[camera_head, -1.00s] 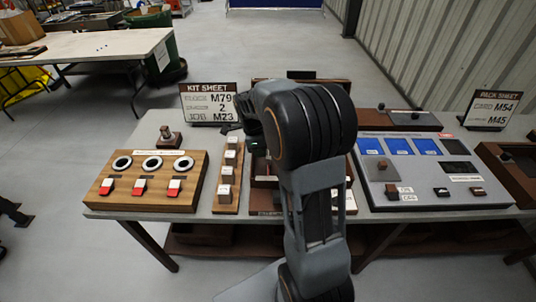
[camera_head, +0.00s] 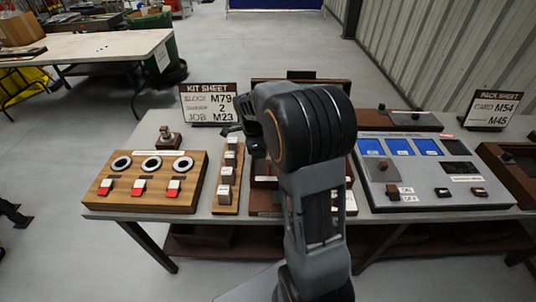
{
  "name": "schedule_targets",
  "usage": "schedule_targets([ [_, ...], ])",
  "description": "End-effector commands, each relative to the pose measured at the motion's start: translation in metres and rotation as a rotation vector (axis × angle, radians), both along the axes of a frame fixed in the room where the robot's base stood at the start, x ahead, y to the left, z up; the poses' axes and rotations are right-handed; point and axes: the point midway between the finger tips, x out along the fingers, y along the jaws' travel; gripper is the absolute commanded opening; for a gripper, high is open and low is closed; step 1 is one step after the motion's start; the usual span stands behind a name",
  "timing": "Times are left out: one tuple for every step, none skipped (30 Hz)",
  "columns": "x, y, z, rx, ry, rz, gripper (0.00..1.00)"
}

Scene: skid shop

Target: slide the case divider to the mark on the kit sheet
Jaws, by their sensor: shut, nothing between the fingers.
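A dark brown case (camera_head: 263,182) lies at the middle of the bench, mostly hidden behind my arm. I cannot make out its divider. My gripper (camera_head: 248,122) shows only as a dark part at the left of my arm's upper end, between the kit sheet and the case. Its fingers are largely hidden, and it is shut and empty.
A strip with several labelled blocks (camera_head: 227,188) lies left of the case. A wooden panel (camera_head: 147,190) with three dark rings and red-white switches is further left. A grey panel (camera_head: 430,190) with blue cards is at right. The pack sheet (camera_head: 489,108) stands back right.

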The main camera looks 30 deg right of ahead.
Motion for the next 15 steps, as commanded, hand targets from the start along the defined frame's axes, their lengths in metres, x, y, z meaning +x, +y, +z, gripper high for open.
schedule_targets([
  [0.0, 0.0, 0.002, 0.0, 0.0, 0.0, 0.0],
  [0.0, 0.0, 0.002, 0.0, 0.0, 0.0, 0.0],
  [0.0, -0.001, 0.002, 0.0, 0.0, 0.0, 0.0],
  [0.0, -0.001, 0.002, 0.0, 0.0, 0.0, 0.0],
  [-0.001, -0.001, 0.002, 0.0, 0.0, 0.0, 0.0],
  [-0.001, -0.002, 0.001, 0.0, 0.0, -0.001, 0.0],
  [-0.001, -0.003, 0.001, 0.0, 0.0, -0.001, 0.0],
  [-0.002, -0.003, 0.001, 0.0, 0.0, -0.001, 0.0],
  [-0.003, -0.005, 0.001, 0.0, 0.0, -0.002, 0.0],
  [-0.003, -0.006, 0.001, 0.0, 0.0, -0.002, 0.0],
  [-0.004, -0.007, 0.001, 0.0, 0.0, -0.002, 0.0],
  [-0.005, -0.009, 0.001, 0.0, 0.0, -0.002, 0.0],
  [-0.006, -0.01, 0.001, 0.0, 0.0, -0.002, 0.0],
  [-0.006, -0.011, 0.001, 0.0, 0.0, -0.001, 0.0],
  [-0.007, -0.013, 0.001, 0.0, 0.0, -0.001, 0.0],
])
